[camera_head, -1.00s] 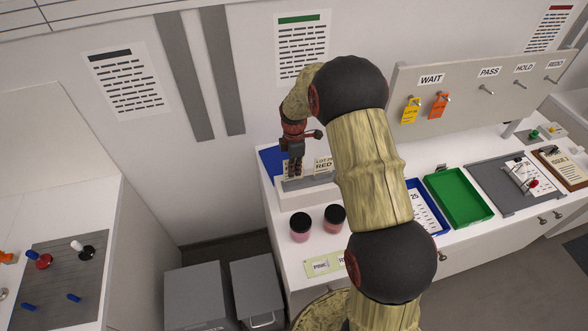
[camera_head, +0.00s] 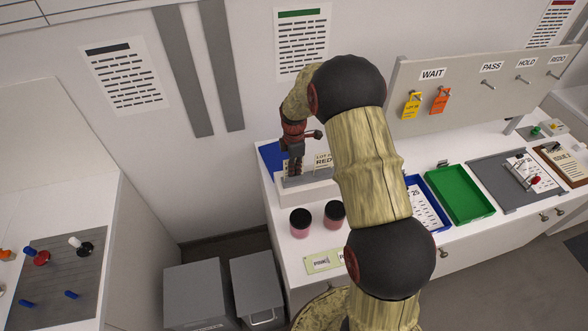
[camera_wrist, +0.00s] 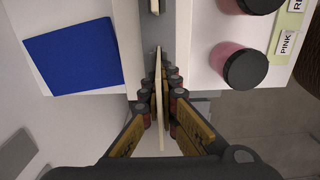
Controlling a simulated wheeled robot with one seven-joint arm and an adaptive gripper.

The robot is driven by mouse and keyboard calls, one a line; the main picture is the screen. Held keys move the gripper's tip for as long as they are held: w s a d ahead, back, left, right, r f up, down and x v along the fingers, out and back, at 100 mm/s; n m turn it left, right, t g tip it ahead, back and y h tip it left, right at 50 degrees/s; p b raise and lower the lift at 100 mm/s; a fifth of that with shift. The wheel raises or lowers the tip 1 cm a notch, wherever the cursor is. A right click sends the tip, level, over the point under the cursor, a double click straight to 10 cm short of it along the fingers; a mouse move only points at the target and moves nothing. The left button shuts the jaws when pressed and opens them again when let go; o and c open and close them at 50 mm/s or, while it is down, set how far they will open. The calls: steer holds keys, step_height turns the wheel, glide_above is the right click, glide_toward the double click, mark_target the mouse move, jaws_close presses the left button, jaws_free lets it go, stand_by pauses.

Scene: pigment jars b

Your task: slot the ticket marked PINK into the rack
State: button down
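My gripper (camera_head: 294,174) points down over the left part of the grey-topped rack (camera_head: 313,180). In the wrist view the fingers (camera_wrist: 161,85) are close together on both sides of a thin cream ticket (camera_wrist: 159,115), seen edge-on, and appear shut on it. Its marking is not readable. I cannot tell whether its lower edge is in the rack's slot. Another ticket, reading RED (camera_head: 324,161), stands upright in the rack to the right; its edge shows at the top of the wrist view (camera_wrist: 154,6). A label reading PINK (camera_wrist: 287,43) lies on the strip beside the jars.
Two pink jars with black lids (camera_head: 301,223) stand in front of the rack. A blue patch (camera_wrist: 75,57) lies beside it. The green tray (camera_head: 460,194) and a blue tray (camera_head: 434,217) are to the right. My arm hides the counter's middle.

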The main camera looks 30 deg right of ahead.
steer(key=c, duration=2.6)
jaws_free()
steer(key=o, duration=0.6)
steer(key=shift+o, duration=0.2)
steer(key=shift+s, duration=0.1)
steer(key=shift+r+p, duration=1.5)
steer(key=shift+r, duration=1.55)
